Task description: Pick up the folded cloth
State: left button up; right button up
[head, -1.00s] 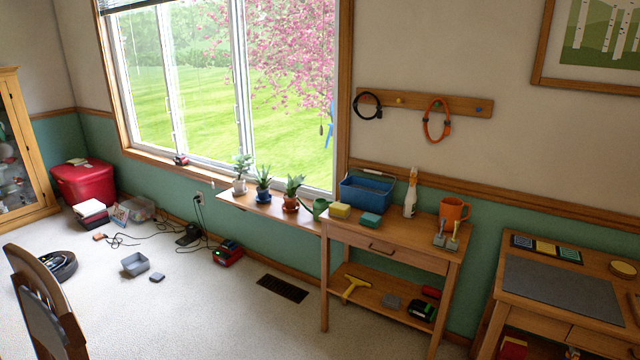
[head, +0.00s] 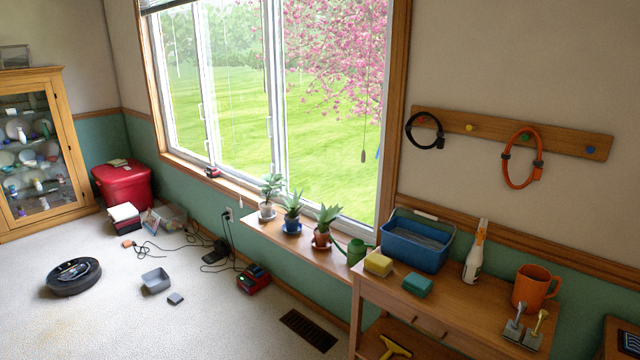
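I cannot tell for sure which thing is the folded cloth. A small tan, flat item (head: 117,163) lies on the lid of the red chest (head: 124,188) in the far left corner. A white, folded-looking item (head: 123,212) lies on top of a dark red stack on the floor in front of the chest. Both are far off and too small to make out well. Neither of my grippers shows in the head view.
A wooden stand (head: 455,318) at right holds a blue caddy (head: 414,247), sponges, a spray bottle and an orange mug (head: 532,287). The front left carpet is clear.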

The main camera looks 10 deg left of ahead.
aim_at(175, 298)
jog(key=i+j+u, duration=0.25)
jog(key=i+u, duration=0.2)
jog(key=i+j+u, duration=0.1)
jog(key=i+u, duration=0.3)
jog(key=i, duration=0.15)
jog(key=i+l+u, duration=0.1)
jog(key=i+u, duration=0.35)
jog(key=i+l+u, duration=0.25)
jog(key=i+u, duration=0.2)
jog(key=i+j+z, duration=0.15)
jog(key=i, duration=0.3)
jog(key=i+j+z, duration=0.15)
jog(key=i, duration=0.35)
jog(key=i+j+z, duration=0.15)
jog(key=i, duration=0.3)
jog(key=i+j+z, duration=0.15)
jog(key=i+j, duration=0.15)
jog(key=i, duration=0.15)
